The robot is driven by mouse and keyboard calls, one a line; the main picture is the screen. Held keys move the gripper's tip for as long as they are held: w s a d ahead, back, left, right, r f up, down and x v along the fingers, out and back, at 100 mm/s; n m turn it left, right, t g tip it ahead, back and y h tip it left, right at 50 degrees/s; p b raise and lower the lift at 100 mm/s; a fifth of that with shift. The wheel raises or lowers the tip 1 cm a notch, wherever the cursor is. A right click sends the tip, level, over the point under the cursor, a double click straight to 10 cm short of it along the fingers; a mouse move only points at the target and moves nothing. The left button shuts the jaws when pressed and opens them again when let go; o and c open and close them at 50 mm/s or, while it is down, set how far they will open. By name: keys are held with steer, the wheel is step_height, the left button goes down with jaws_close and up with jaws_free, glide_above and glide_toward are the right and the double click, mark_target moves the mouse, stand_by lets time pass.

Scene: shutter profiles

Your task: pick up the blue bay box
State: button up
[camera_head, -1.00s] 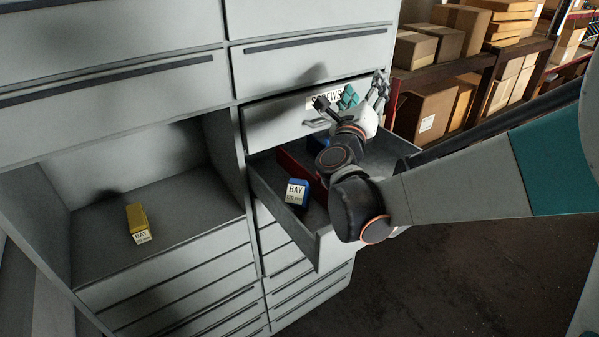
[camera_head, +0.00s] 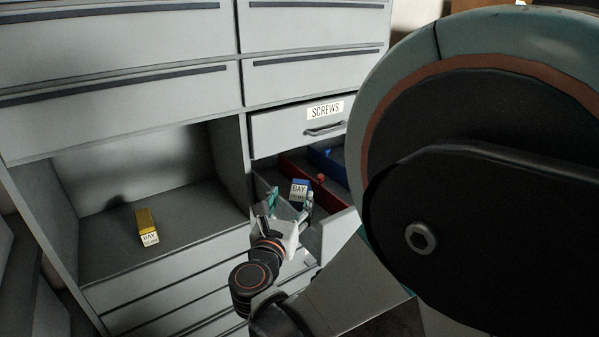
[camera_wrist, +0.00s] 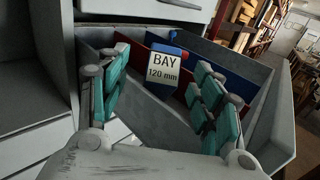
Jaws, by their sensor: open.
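The blue bay box (camera_head: 300,188) stands in the open drawer (camera_head: 338,232), its white "BAY 120 mm" label facing my gripper. In the wrist view the box (camera_wrist: 167,66) shows in the gap between my two teal-padded fingers, beyond their tips, with some space on each side. My gripper (camera_head: 290,198) is open and empty, at the front of the drawer with its fingers pointing toward the box; in the wrist view its fingers (camera_wrist: 160,80) are spread wide. The lower part of the box is partly hidden by the gripper in the head view.
Red and blue dividers (camera_head: 300,170) split the drawer behind the box. A closed drawer labelled SCREWS (camera_head: 280,126) sits just above. My own arm covers the right of the head view.

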mark_target(299, 188)
steer(key=x, duration=0.3)
steer(key=shift+w+d, duration=0.1)
steer(key=x, duration=0.1)
steer(key=b+x, duration=0.1)
steer(key=x, duration=0.1)
steer(key=b+x, duration=0.1)
steer(key=x, duration=0.1)
steer(key=shift+d+f, duration=0.1)
steer(key=shift+d, duration=0.2)
jaws_close()
